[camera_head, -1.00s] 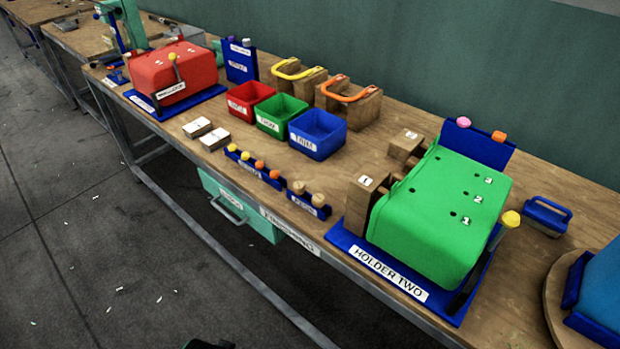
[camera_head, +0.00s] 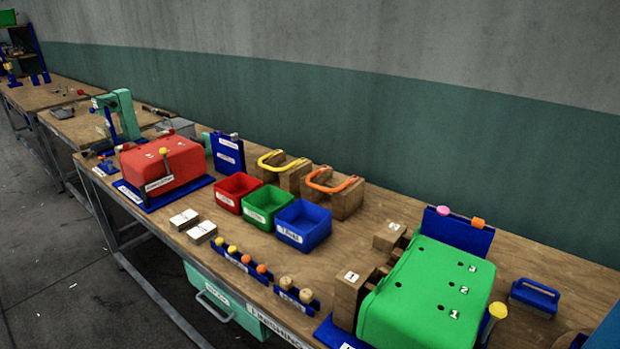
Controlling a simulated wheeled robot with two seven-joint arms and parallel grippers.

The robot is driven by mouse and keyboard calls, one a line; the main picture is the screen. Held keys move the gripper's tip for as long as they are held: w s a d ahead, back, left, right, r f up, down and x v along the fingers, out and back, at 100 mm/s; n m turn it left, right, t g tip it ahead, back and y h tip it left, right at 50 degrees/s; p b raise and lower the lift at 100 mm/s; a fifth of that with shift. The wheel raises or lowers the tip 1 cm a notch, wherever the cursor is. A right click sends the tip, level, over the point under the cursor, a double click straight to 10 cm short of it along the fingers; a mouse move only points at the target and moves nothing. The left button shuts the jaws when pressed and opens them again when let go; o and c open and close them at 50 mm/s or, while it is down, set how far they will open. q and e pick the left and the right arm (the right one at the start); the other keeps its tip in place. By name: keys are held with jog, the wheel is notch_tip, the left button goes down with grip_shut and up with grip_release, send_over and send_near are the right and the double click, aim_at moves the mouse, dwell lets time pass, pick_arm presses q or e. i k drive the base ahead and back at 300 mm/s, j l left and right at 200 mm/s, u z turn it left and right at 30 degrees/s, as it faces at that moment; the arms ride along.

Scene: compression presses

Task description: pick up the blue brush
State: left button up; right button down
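A blue block with a raised loop handle (camera_head: 536,296), which looks like the blue brush, rests on the wooden bench at the right. It lies to the right of the green press block (camera_head: 425,300), apart from it. Its underside is hard to make out. Neither of my grippers shows in this view.
The wooden bench (camera_head: 375,240) runs along a wall. On it are a red block (camera_head: 165,160), red, green and blue bins (camera_head: 303,224), wooden blocks with yellow and orange handles (camera_head: 333,185), and small knob racks (camera_head: 297,293). A blue object (camera_head: 607,330) is cut off at the lower right.

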aim_at(541, 304)
jog(key=z, duration=1.3)
